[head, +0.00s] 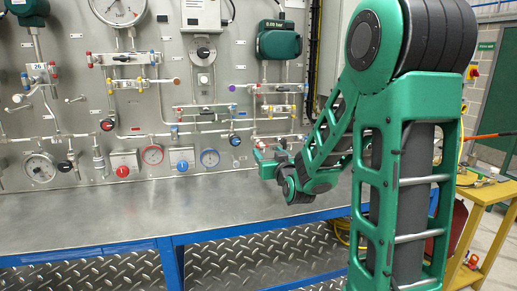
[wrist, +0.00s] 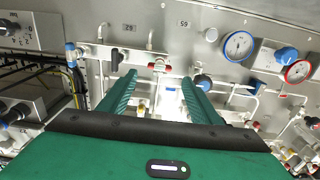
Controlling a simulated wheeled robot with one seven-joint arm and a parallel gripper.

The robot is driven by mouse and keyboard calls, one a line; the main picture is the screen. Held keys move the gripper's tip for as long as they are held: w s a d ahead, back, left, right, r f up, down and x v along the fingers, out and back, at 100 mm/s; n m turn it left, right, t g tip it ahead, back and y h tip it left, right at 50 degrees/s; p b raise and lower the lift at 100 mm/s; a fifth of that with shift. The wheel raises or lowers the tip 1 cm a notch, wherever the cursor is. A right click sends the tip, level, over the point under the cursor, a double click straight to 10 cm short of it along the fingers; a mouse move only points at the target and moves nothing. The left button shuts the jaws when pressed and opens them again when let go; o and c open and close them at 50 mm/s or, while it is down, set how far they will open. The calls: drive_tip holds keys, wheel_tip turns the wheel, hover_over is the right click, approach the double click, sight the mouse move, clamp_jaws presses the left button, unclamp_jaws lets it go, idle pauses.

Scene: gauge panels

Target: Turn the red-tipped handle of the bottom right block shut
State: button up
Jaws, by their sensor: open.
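My gripper (head: 266,158) is at the lower right of the metal gauge panel (head: 225,125), just above the bench in the head view. In the wrist view its two green fingers (wrist: 160,78) stand apart, with nothing held between them. A red-tipped handle (wrist: 158,67) on a pale pipe block shows between the fingertips, pointing sideways. I cannot tell whether it touches a finger. In the head view the bottom right block (head: 284,138) is partly hidden behind my gripper and arm.
A steel bench top (head: 130,217) with a blue frame runs below the panel. Left of my gripper are a blue-rimmed gauge (head: 210,158) and a red-rimmed gauge (head: 152,155). Other pipe blocks with red tips sit above. A yellow stand (head: 485,210) is at the right.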

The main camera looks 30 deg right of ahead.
sight(262, 146)
drive_tip(key=x, duration=0.8)
drive_tip(key=shift+w+d, duration=0.1)
drive_tip(key=shift+w, duration=0.2)
drive_tip(key=c, duration=1)
drive_tip(key=shift+c, duration=0.2)
